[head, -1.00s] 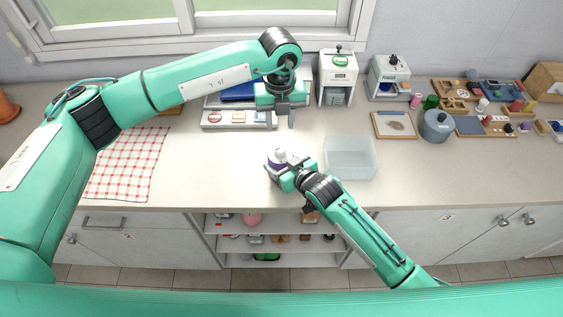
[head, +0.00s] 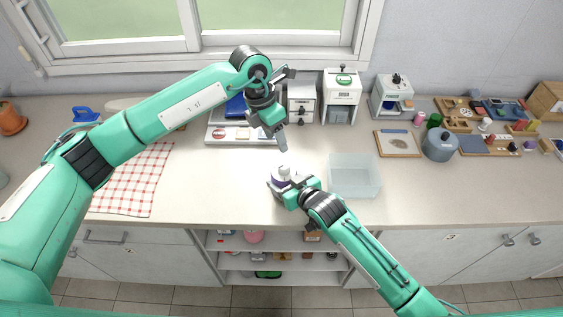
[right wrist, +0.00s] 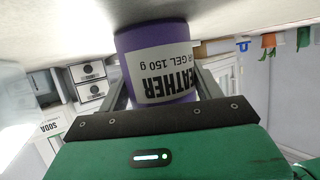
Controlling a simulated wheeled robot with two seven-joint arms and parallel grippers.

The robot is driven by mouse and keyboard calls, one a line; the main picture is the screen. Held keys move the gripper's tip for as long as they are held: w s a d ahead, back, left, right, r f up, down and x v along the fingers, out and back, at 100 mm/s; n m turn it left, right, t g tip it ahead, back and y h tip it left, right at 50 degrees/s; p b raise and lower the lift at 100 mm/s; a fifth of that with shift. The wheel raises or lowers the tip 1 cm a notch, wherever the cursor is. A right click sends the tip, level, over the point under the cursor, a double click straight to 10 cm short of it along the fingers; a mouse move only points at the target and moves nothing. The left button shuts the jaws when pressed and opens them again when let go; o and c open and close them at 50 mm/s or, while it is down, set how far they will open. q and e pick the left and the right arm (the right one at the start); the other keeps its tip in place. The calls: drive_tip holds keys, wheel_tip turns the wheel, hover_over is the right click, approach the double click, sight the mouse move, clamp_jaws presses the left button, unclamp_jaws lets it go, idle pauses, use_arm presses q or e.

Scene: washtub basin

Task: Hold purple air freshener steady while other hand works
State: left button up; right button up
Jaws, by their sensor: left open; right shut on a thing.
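The purple air freshener (head: 280,182) has a white top and stands upright on the counter, near its front edge in the middle. My right gripper (head: 284,188) is shut on it from the lower right. In the right wrist view the air freshener (right wrist: 158,62) shows upside down, purple with a white label, between the two fingers of the right gripper (right wrist: 160,85). My left gripper (head: 282,140) is open and empty, pointing down above and behind the air freshener, apart from it.
A clear empty basin (head: 354,178) stands just right of the air freshener. A red checked cloth (head: 135,180) lies at the left. The counter between cloth and air freshener is bare.

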sight(283, 165)
use_arm(q)
drive_tip(key=f+m, duration=0.3)
drive_tip(key=d+f+m+h, duration=0.1)
drive_tip(key=f+m, duration=0.1)
drive_tip(key=f, duration=0.2)
drive_tip(key=f+m, duration=0.3)
drive_tip(key=shift+s+d+f+m+h, duration=0.1)
drive_tip(key=shift+d+f+m+h, duration=0.2)
drive_tip(key=shift+d, duration=0.05)
idle(0.4)
drive_tip(key=c, duration=1)
